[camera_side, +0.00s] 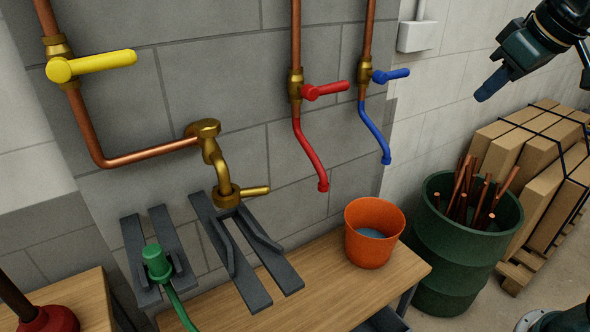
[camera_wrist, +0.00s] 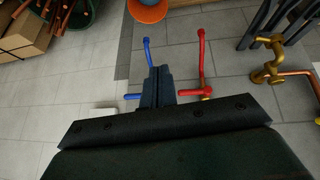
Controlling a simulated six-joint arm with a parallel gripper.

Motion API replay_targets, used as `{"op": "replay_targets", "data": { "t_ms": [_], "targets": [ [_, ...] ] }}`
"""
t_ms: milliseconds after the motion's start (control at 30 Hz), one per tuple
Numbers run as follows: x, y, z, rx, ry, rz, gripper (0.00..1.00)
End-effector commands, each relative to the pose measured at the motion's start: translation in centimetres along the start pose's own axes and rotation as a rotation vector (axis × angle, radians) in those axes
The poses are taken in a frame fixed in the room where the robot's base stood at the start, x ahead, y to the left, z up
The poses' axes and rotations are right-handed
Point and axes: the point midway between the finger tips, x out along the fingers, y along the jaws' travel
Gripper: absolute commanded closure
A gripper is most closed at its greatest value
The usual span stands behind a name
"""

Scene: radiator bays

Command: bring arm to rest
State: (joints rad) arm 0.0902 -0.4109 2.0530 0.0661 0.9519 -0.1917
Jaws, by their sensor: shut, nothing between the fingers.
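My gripper (camera_side: 492,84) is at the upper right in the side view, in the air in front of the wall and above the stacked boxes. Its fingers are shut with nothing between them. In the wrist view my gripper (camera_wrist: 158,76) points toward the wall, with the blue-handled pipe and the red-handled pipe showing around its tips. It appears apart from everything around it. Part of my arm is cut off by the frame edge.
An orange bucket (camera_side: 372,235) with bluish contents stands on the wooden bench (camera_side: 335,290). A green barrel (camera_side: 455,250) of copper pipes and strapped boxes (camera_side: 530,150) stand right. Red (camera_side: 325,91), blue (camera_side: 391,75) and yellow (camera_side: 95,64) valve handles project from the wall pipes.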

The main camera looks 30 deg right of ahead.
Motion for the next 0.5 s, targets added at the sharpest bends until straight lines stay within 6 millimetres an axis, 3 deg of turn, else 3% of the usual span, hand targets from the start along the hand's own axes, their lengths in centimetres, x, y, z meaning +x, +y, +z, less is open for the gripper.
{"op": "replay_targets", "data": {
  "t_ms": [300, 500],
  "targets": [
    [0.9, -3.5, 9.9, 0.036, -0.028, -0.059, 1.00],
    [1.8, -4.7, 13.8, 0.053, -0.042, -0.081, 1.00]
  ]
}}
